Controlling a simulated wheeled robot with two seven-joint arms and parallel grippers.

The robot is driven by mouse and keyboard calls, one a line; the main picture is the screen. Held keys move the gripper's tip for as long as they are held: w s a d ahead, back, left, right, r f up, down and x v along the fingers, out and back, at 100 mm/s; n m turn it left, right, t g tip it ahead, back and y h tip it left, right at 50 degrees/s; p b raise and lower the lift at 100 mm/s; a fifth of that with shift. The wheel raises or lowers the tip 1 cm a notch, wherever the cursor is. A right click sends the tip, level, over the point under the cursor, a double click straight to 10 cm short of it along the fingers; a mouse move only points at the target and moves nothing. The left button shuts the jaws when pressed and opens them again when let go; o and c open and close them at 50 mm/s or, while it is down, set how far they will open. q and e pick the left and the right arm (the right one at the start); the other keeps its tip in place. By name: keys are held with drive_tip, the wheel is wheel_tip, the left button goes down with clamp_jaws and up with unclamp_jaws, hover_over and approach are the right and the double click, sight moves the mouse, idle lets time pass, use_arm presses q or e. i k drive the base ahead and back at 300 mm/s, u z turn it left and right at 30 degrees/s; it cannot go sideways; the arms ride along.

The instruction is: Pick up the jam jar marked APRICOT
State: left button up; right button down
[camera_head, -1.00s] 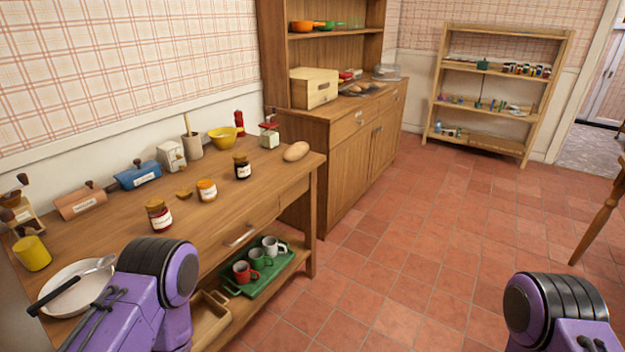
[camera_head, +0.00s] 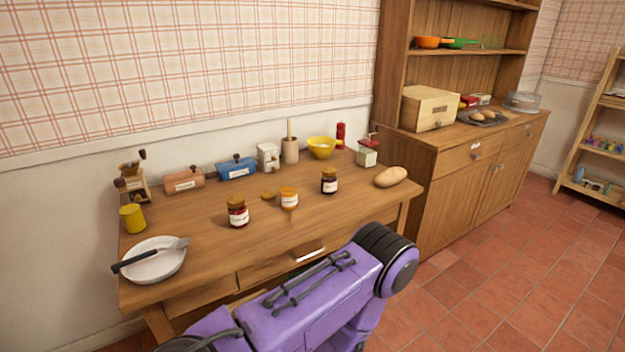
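Three jam jars stand upright on the wooden table (camera_head: 190,248) in the head view. The left one is a dark red jar (camera_head: 238,212), the middle one an orange jar (camera_head: 289,198), the right one a very dark jar (camera_head: 329,182). Each has a white label, too small to read. The orange jar's colour fits apricot. It appears open, with a brownish-gold lid (camera_head: 268,196) lying just left of it. One purple arm of mine crosses the front of the table, below the jars. Neither of my grippers shows.
Canisters, a yellow bowl (camera_head: 321,147) and a bread loaf (camera_head: 391,176) line the back and right. A dresser (camera_head: 470,190) stands right; floor is clear before it.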

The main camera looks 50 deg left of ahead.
sight(288, 193)
drive_tip(key=i, duration=2.6)
drive_tip(key=u, duration=2.9)
